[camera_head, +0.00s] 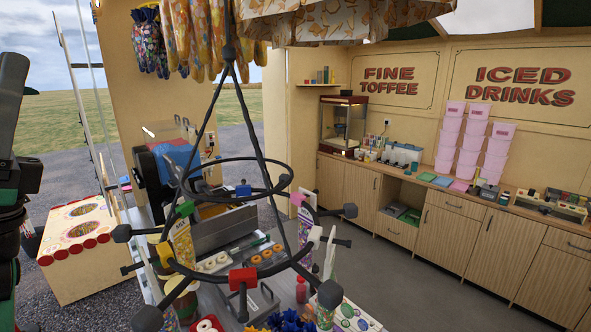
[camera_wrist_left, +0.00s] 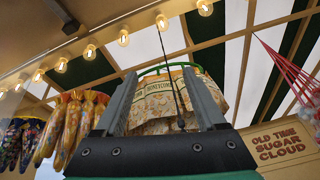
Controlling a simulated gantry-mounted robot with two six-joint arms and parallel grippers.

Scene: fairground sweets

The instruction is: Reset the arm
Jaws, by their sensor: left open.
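My left gripper (camera_head: 18,110) is at the far left edge of the head view, pointing upward and partly cut off by the frame. In the left wrist view its two grey fingers (camera_wrist_left: 158,72) stand apart with nothing held between them. Beyond them hangs a patterned cloth or bag with honeycomb lettering (camera_wrist_left: 160,100). The gap between the fingers and this cloth is hard to judge. My right gripper is in neither view.
A black hanging ring rack (camera_head: 250,161) with coloured clips fills the middle, over a crowded counter. A wooden game box (camera_head: 75,270) stands at left. Patterned bags (camera_head: 195,35) hang above. Pink tubs (camera_head: 468,140) stand on the back cabinets (camera_head: 450,240). Grey floor lies between.

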